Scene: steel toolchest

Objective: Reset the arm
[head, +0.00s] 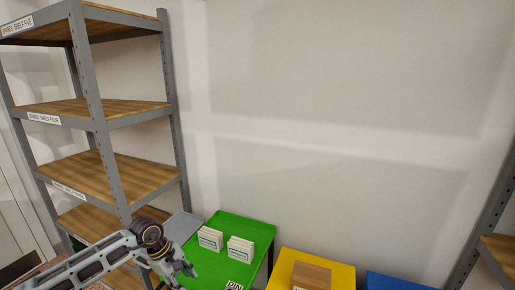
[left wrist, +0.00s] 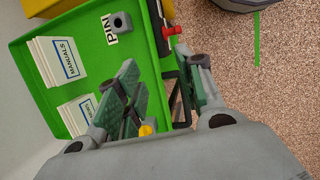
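My left arm enters the head view at the lower left, and its gripper (head: 180,270) is at the left edge of the green tray-top (head: 258,229). In the left wrist view the two fingers of my left gripper (left wrist: 165,75) are spread apart with nothing held between them. They are over the edge of the green tray-top (left wrist: 88,92). My right gripper is in neither view.
White stacks of manuals (head: 240,250) stand on the green top. A grey block with a hole (left wrist: 122,22) lies by a PIN label. A red-handled item (left wrist: 172,30) is at its edge. A shelf rack (head: 112,165) stands left; a yellow top (head: 340,273) is right.

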